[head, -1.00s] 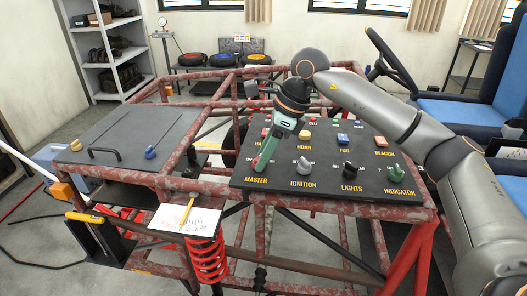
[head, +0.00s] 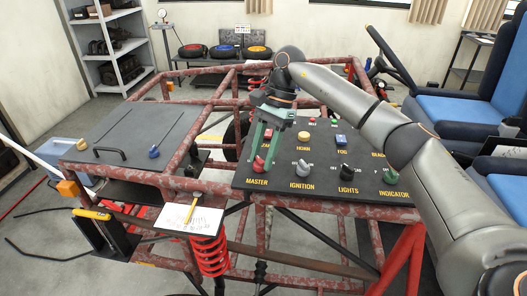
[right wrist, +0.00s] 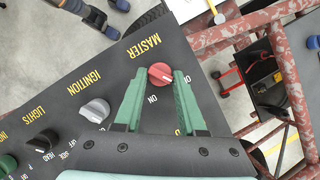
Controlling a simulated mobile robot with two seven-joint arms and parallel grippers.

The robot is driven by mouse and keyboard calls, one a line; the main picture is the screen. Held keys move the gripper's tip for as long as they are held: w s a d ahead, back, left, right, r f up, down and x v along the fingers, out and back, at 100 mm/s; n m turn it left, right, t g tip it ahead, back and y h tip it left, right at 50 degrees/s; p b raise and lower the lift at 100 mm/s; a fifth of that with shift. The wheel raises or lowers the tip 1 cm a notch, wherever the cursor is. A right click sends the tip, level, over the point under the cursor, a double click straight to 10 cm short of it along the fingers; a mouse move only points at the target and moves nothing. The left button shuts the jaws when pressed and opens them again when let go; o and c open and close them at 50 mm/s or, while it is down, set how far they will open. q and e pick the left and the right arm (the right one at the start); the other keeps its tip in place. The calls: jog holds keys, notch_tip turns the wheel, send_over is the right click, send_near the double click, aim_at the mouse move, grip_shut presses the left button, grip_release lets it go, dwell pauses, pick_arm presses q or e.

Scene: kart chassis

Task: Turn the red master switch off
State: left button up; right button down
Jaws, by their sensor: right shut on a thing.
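The red master switch (head: 258,165) is a round knob at the left front of the black panel (head: 330,187), above the yellow word MASTER. In the right wrist view the red knob (right wrist: 161,73) has a pale pointer mark toward the lower right. My right gripper (head: 262,158) points down at it with green fingers. In the right wrist view the right gripper (right wrist: 160,76) has a fingertip on each side of the knob and is shut on it. Lettering shows beside the knob, partly hidden by the fingers. My left gripper is not in view.
A grey ignition knob (head: 303,169), a black lights knob (head: 347,171) and a green indicator knob (head: 390,176) stand to the right in the same row. Red frame tubes surround the panel.

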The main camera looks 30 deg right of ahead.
jog(key=shift+w+r+n+g+h, duration=0.15)
jog(key=shift+n+g+h, duration=0.2)
jog(key=shift+n, duration=0.65)
jog(key=c, duration=0.5)
grip_release()
